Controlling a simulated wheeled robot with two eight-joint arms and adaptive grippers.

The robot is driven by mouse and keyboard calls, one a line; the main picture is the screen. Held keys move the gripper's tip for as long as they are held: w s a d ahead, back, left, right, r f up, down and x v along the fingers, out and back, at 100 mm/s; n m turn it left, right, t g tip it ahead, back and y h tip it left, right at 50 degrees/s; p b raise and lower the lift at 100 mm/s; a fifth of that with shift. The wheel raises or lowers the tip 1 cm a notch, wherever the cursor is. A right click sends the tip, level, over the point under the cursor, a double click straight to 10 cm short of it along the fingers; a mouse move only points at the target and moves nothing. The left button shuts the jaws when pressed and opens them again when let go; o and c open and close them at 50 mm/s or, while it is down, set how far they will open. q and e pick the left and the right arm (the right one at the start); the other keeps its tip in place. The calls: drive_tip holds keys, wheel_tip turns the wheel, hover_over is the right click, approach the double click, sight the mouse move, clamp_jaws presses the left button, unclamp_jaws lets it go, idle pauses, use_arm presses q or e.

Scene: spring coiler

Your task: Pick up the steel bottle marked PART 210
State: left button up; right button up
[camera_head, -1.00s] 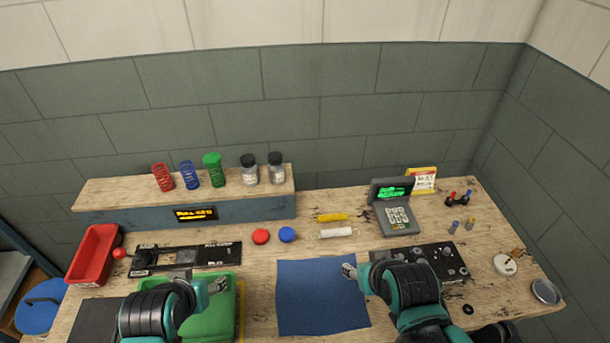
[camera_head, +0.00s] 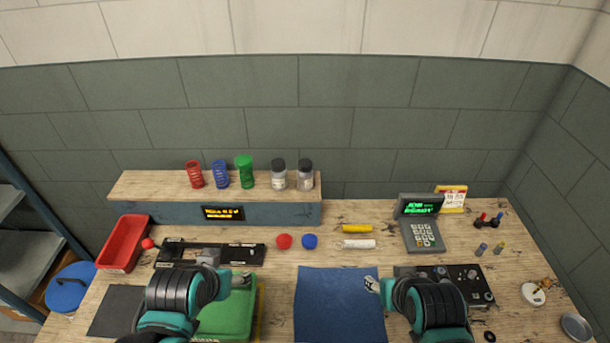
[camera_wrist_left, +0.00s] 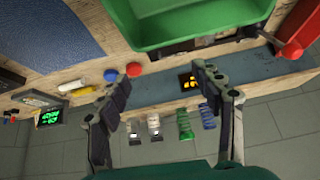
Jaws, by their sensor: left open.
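Two steel bottles with dark caps stand upright at the right end of the wooden shelf, a left one (camera_head: 279,175) and a right one (camera_head: 305,176). Their labels are too small to read, so I cannot tell which is PART 210. Both also show in the left wrist view, hanging inverted in the picture, one (camera_wrist_left: 154,126) beside the other (camera_wrist_left: 133,130). My left gripper (camera_head: 241,281) is over the green bin, in front of and below the shelf, apart from the bottles. Its jaws (camera_wrist_left: 161,77) are open and empty. My right gripper (camera_head: 373,285) is by the blue mat's right edge; its jaws are unclear.
Red (camera_head: 195,175), blue (camera_head: 220,175) and green (camera_head: 244,172) coils share the shelf. A green bin (camera_head: 237,318), red tray (camera_head: 123,243), blue mat (camera_head: 339,305), black fixture (camera_head: 235,254), keypad terminal (camera_head: 422,235) and control panel (camera_head: 467,280) occupy the bench.

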use_arm(q)
drive_tip(key=w+d+r+m+g+p, duration=0.15)
drive_tip(key=w+r+m+p, duration=0.25)
drive_tip(key=w+r, duration=0.4)
drive_tip(key=m+g+p, duration=0.4)
drive_tip(key=m+p, duration=0.4)
drive_tip(key=m, duration=0.2)
approach(304, 162)
drive_tip(key=s+a+f, duration=0.2)
drive_tip(key=s+a, duration=0.2)
drive_tip(key=a, duration=0.1)
drive_tip(key=w+d+f+m+g+p, duration=0.1)
drive_tip(key=w+d+f+m+p, duration=0.2)
drive_tip(key=w+d+f+m, duration=0.1)
drive_tip(key=shift+w+d+f, duration=0.15)
drive_tip(key=shift+w+d, duration=0.15)
drive_tip(key=shift+w, duration=0.1)
drive_tip(key=shift+w+d+f+m, duration=0.15)
drive_tip(key=shift+d+f+m, duration=0.15)
drive_tip(key=shift+f, duration=0.3)
wheel_tip(304, 162, down, 8)
drive_tip(key=shift+r, duration=0.15)
drive_tip(key=c, duration=1.4)
